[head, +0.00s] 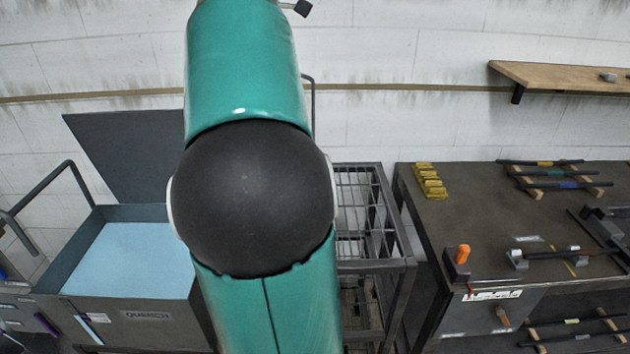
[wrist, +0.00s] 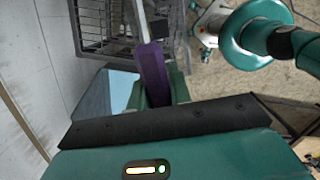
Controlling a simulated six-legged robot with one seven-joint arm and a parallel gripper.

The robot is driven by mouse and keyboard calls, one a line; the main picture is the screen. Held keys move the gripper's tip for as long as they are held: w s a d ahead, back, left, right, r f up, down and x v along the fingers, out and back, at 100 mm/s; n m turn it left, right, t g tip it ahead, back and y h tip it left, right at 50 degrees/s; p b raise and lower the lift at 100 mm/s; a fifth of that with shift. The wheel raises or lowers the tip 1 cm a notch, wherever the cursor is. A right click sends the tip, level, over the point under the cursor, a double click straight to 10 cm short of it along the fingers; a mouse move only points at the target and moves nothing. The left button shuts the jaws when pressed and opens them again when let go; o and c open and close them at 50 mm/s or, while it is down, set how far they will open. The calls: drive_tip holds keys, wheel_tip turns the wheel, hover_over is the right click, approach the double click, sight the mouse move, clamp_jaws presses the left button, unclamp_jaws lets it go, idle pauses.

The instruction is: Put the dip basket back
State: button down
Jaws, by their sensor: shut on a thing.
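In the wrist view my gripper (wrist: 158,92) has its green fingers closed on a purple handle (wrist: 152,66). A thin grey bar runs on from the handle toward the top of that view. I take this to be the dip basket's handle; the basket body cannot be made out. In the head view my own green arm fills the middle and hides my gripper and what it holds. A dark tank (head: 130,318) with light blue liquid (head: 135,260) stands at left. A wire-topped rack (head: 362,195) stands right of my arm, and its grid also shows in the wrist view (wrist: 98,22).
The tank's dark lid (head: 125,150) stands raised behind it. A dark workbench (head: 470,215) at right holds yellow bars (head: 430,181), an orange-topped block (head: 461,255) and rods on wooden supports. A wooden shelf (head: 560,75) hangs on the wall above.

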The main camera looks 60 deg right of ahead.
drive_tip(key=s+d+f, duration=0.4)
drive_tip(key=d+f, duration=0.8)
drive_tip(key=shift+d+f, duration=0.2)
drive_tip(key=shift+f, duration=0.15)
drive_tip(key=shift+f, duration=0.15)
drive_tip(key=c, duration=1.3)
unclamp_jaws()
drive_tip(key=r, duration=0.8)
drive_tip(key=w+a+r, duration=0.1)
drive_tip(key=r, duration=0.3)
drive_tip(key=shift+a, duration=0.1)
